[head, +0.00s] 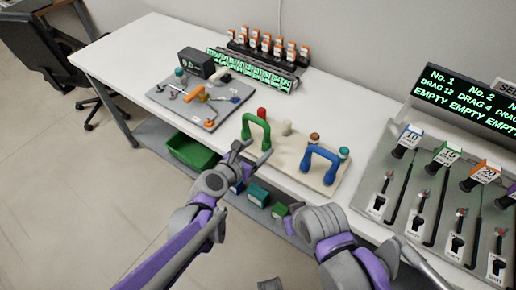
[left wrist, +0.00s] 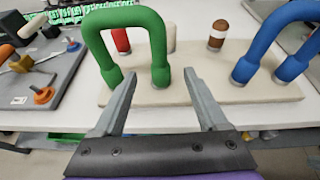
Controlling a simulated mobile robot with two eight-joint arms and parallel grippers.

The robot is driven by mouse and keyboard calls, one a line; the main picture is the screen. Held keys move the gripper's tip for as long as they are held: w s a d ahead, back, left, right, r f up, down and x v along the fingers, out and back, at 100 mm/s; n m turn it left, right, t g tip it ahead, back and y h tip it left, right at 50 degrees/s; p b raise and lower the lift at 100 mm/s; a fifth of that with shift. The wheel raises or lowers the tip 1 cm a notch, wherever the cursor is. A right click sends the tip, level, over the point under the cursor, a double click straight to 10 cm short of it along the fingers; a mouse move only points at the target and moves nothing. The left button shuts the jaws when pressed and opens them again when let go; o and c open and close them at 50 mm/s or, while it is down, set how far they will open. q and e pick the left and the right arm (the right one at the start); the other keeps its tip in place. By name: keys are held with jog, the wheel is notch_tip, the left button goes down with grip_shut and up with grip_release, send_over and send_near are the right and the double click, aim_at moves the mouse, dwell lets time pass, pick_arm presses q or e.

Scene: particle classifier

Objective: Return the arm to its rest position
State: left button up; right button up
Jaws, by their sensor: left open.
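My left gripper (head: 238,152) is open and empty at the front edge of the table, just in front of a green arch handle (head: 257,132). In the left wrist view its two grey fingers (left wrist: 160,80) are spread apart, and the right foot of the green handle (left wrist: 158,50) appears between their tips. I cannot tell whether the fingers touch the handle. My left arm (head: 208,188) reaches forward from the bottom of the head view. My right arm (head: 335,232) is folded at the lower right; its gripper cannot be made out.
A cream board (head: 290,160) carries the green handle, a blue arch handle (head: 322,160) and several small pegs. A grey tool tray (head: 207,108) lies to the left. A machine with a display (head: 465,100) and levers stands at right. Green bins (head: 192,150) sit below.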

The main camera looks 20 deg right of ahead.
pick_arm(q)
jog(key=shift+w, duration=0.1)
jog(key=s+a+r+m+g+y+p, duration=0.1)
jog(key=s+a+m+y+p, duration=0.1)
jog(key=s+a+m, duration=0.4)
jog(key=s+a+r+m+g+y+p, duration=0.1)
jog(key=s+a+m+y+p, duration=0.2)
jog(key=a+m, duration=0.8)
jog(key=s+a+r+m+g+y+p, duration=0.1)
jog(key=s+a+r+m+y+p, duration=0.1)
jog(key=s+a+m+y, duration=0.3)
jog(key=s+a+m, duration=0.4)
jog(key=s+a, duration=0.1)
jog(key=a, duration=0.6)
jog(key=shift+s+p, duration=0.25)
jog(key=shift+p, duration=0.05)
